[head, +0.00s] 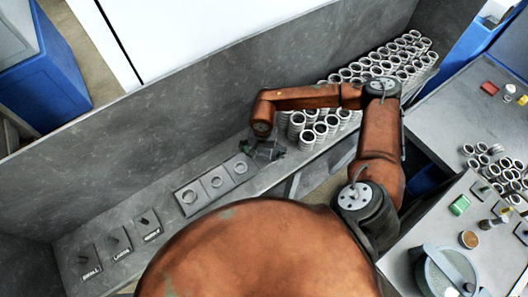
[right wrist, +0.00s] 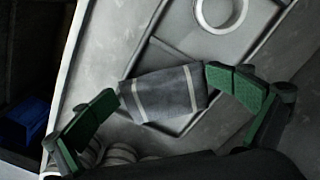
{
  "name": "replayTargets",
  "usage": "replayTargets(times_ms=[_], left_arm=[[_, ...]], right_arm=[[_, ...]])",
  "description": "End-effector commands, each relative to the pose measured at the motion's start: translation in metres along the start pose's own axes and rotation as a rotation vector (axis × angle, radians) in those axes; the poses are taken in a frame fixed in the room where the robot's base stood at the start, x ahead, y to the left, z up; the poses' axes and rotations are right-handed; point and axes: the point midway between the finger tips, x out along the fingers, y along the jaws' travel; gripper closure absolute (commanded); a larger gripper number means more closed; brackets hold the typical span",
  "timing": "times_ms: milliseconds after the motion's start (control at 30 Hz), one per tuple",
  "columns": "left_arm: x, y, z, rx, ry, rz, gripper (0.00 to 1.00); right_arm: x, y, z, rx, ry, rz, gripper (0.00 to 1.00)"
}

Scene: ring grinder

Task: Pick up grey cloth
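The grey cloth (right wrist: 165,95) shows in the right wrist view as a small folded piece with pale stripes. It lies over one end of a plate with ring recesses, seen from above. My right gripper (right wrist: 162,83) has its two green fingertips at the left and right edges of the cloth. They seem to meet its edges, but I cannot tell if they press on it or if the cloth is lifted. In the head view the right gripper (head: 265,152) is low over the bench, past the plate's right end. My left gripper is not in view.
The plate with three ring spots (head: 178,192) lies on the long bench. Stacked metal rings (head: 318,130) stand close to the right of the gripper. Labelled plates (head: 118,243) lie at the lower left. A grey wall (head: 190,105) rises behind the bench.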

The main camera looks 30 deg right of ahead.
Motion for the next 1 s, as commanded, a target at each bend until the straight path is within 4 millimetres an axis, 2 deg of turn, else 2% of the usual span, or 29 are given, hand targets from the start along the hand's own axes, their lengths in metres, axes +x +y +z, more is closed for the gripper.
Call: replayTargets(times_ms=[533,733,867,967,1000], left_arm=[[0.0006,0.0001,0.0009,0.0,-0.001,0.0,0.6],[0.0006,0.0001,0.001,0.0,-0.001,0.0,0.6],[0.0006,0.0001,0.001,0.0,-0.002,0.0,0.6],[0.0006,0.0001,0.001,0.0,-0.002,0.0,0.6],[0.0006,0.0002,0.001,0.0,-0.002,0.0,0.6]], right_arm=[[0.0042,0.0036,-0.0007,0.002,0.001,0.008,0.31],[0.0045,0.0038,0.0,0.002,0.0,0.009,0.39],[0.0045,0.0037,0.0003,0.001,-0.001,0.008,0.52],[0.0043,0.0035,0.0004,0.001,-0.001,0.008,0.72],[0.0042,0.0034,0.0004,0.001,-0.001,0.008,0.84]])
